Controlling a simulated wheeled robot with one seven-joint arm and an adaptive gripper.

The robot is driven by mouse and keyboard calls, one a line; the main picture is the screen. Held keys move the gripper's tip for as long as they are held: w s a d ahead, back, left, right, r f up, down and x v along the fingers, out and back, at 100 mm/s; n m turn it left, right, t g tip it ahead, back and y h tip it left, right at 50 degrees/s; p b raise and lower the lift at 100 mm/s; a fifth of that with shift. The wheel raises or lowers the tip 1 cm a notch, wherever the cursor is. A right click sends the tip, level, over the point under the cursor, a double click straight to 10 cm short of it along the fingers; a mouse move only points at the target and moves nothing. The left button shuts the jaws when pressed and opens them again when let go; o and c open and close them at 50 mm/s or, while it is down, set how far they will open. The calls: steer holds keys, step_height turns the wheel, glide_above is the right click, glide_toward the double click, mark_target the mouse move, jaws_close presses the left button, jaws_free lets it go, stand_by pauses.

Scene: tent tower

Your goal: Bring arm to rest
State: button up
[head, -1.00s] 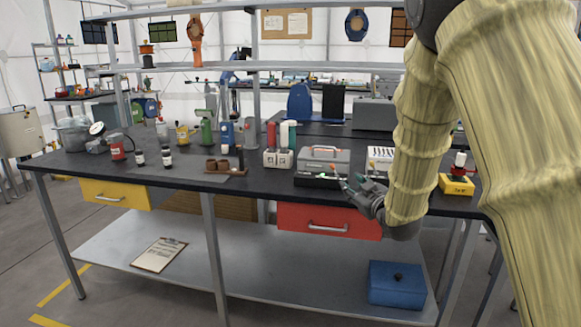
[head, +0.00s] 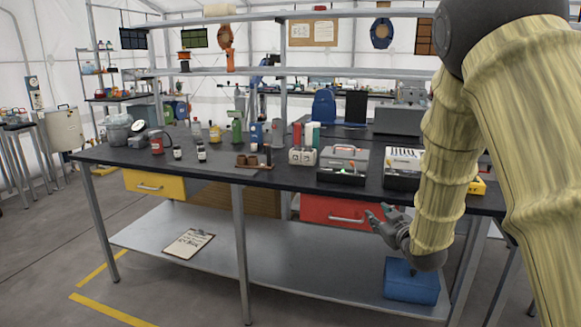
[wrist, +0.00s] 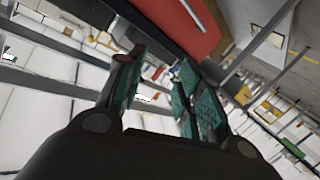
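My arm, in a pale yellow ribbed sleeve, hangs down the right side of the head view. My gripper (head: 378,214) is in front of the bench, below the worktop edge and beside the right end of the red drawer (head: 330,210). In the wrist view my gripper (wrist: 158,80) has its two fingers, with green pads, apart and nothing held between them. The red drawer also shows at the top of the wrist view (wrist: 180,25).
The dark worktop (head: 225,180) carries bottles, an open grey toolbox (head: 345,160) and small devices. A blue box (head: 408,282) and a clipboard (head: 188,243) lie on the lower shelf (head: 290,265). The yellow drawer (head: 155,184) is at the left. Floor in front is clear.

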steer(key=s+f+m+g+h, duration=0.1)
steer(key=s+f+m+g, duration=0.15)
steer(key=s+f, duration=0.9)
steer(key=s+a+f+m+g, duration=0.1)
steer(key=s+f+g, duration=0.3)
steer(key=s+f, duration=0.75)
steer(key=s+f+m+g+h, duration=0.1)
steer(key=s+f+g, duration=0.35)
steer(key=f, duration=1.15)
steer(key=s+a+f+m+g, duration=0.1)
steer(key=s+f+g, duration=0.25)
steer(key=s, duration=1.05)
steer(key=s+a+f+m+g, duration=0.15)
steer(key=s+f, duration=0.35)
steer(key=s, duration=0.9)
step_height(320, 180, up, 14)
steer(key=p, duration=1.3)
steer(key=shift+w+d+f+n+h+p, duration=0.2)
steer(key=shift+w+n+h+p, duration=0.1)
steer(key=shift+w+p, duration=0.1)
steer(key=shift+c, duration=0.4)
